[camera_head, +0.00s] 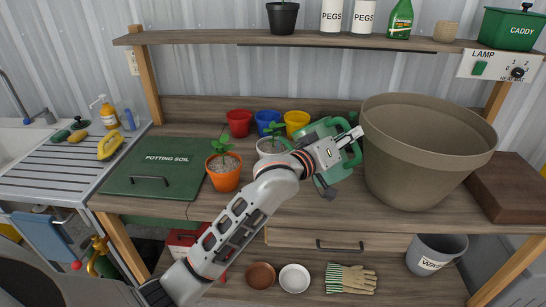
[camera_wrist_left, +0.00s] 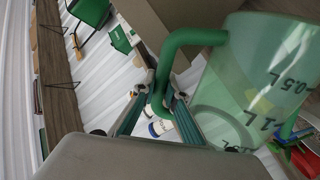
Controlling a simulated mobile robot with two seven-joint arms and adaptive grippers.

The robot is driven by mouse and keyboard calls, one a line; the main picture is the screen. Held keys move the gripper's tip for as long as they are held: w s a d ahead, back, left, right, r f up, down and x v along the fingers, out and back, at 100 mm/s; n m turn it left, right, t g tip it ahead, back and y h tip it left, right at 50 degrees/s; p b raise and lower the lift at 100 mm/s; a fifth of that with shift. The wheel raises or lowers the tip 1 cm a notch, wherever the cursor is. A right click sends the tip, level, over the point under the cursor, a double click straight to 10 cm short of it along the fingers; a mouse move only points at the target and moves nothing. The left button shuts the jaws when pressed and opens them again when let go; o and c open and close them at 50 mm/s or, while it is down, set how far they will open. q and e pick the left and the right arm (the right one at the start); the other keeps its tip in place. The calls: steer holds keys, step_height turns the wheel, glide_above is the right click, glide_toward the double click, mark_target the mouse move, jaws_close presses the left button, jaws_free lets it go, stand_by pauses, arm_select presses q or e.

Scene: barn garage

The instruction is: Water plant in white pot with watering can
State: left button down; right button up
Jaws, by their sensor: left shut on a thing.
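The green translucent watering can (camera_head: 317,130) is above the workbench, right of the white pot (camera_head: 265,148). My left gripper (camera_head: 350,146) is shut on the can's handle. The wrist view shows the can's clear green body (camera_wrist_left: 262,85) with litre marks, and the gripper fingers (camera_wrist_left: 155,95) around its handle (camera_wrist_left: 168,58). The white pot holds a small green plant (camera_head: 275,131) and is partly hidden by my left arm. The can's spout and the height of the can above the bench cannot be made out clearly. My right gripper is in neither view.
A large brown planter (camera_head: 420,150) stands close right of the gripper. An orange pot (camera_head: 224,178) with a plant stands left of the white pot. Red (camera_head: 239,123), blue (camera_head: 267,121) and yellow (camera_head: 296,122) pots stand behind. A shelf (camera_head: 220,38) runs above.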

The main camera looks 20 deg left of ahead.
mark_target(355, 165)
arm_select(q)
steer(key=shift+w+a+r+n, duration=0.15)
steer(key=shift+a+r+n, duration=0.1)
steer(key=shift+r, duration=0.3)
steer(key=shift+w+a+r+n, duration=0.1)
steer(key=shift+a+r+n, duration=0.1)
steer(key=shift+r, duration=0.3)
steer(key=shift+f, duration=0.1)
steer(key=d+f+m+b, duration=0.1)
steer(key=f, duration=0.2)
steer(key=s+d+f+m+b, duration=0.1)
steer(key=f+m, duration=0.1)
steer(key=f, duration=0.1)
steer(key=s+d+f+m+b, duration=0.1)
steer(key=d+f+m+b, duration=0.1)
steer(key=f, duration=0.1)
steer(key=shift+s, duration=0.1)
steer(key=shift+s+d+f+m, duration=0.15)
steer(key=shift+d+f+m, duration=0.2)
steer(key=shift+f+m, duration=0.2)
